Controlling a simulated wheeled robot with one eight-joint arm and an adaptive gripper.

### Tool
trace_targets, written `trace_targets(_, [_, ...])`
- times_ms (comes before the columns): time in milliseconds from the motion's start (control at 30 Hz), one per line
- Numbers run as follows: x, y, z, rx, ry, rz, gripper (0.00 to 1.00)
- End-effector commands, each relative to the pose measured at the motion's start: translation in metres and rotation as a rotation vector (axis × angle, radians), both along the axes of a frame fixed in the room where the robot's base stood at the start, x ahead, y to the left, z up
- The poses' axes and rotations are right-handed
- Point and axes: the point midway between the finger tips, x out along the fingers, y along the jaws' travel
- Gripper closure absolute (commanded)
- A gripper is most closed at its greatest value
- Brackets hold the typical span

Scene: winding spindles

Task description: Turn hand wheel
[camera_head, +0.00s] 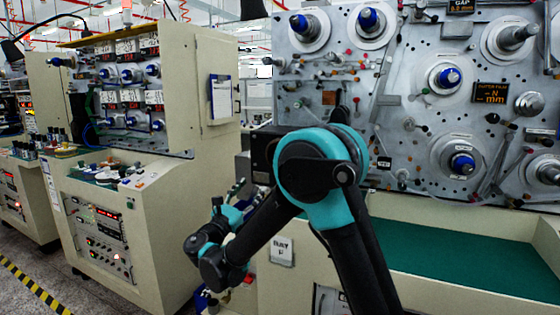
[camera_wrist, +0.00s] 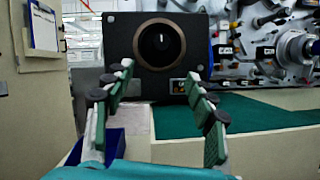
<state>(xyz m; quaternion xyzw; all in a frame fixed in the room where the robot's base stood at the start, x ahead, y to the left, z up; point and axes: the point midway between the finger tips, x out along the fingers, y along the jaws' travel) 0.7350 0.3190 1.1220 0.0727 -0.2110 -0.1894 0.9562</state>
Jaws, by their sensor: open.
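The hand wheel (camera_wrist: 159,44) is a round black knob with a brown ring and a white mark at its top. It sits on the front of a dark box (camera_wrist: 122,50) in the upper middle of the wrist view. My gripper (camera_wrist: 158,82) is open, with green-padded fingers spread to the left and right below the wheel. Nothing is between the fingers, and they appear apart from the wheel. In the head view my arm covers much of the dark box (camera_head: 262,155), and the wheel's face cannot be made out there.
A machine panel with blue-tipped spindles (camera_head: 445,77) stands behind a green work surface (camera_head: 450,260). A beige machine cabinet (camera_head: 190,215) stands to the left. A blue bin (camera_wrist: 100,147) lies below my left finger in the wrist view. Clear space shows between my fingers.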

Motion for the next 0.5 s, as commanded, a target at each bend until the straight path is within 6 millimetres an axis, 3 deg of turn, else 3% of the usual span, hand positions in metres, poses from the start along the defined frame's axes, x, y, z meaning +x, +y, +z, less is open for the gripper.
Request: trace_targets(500, [0.082, -0.042, 0.036, 0.003, 0.001, -0.005, 0.44])
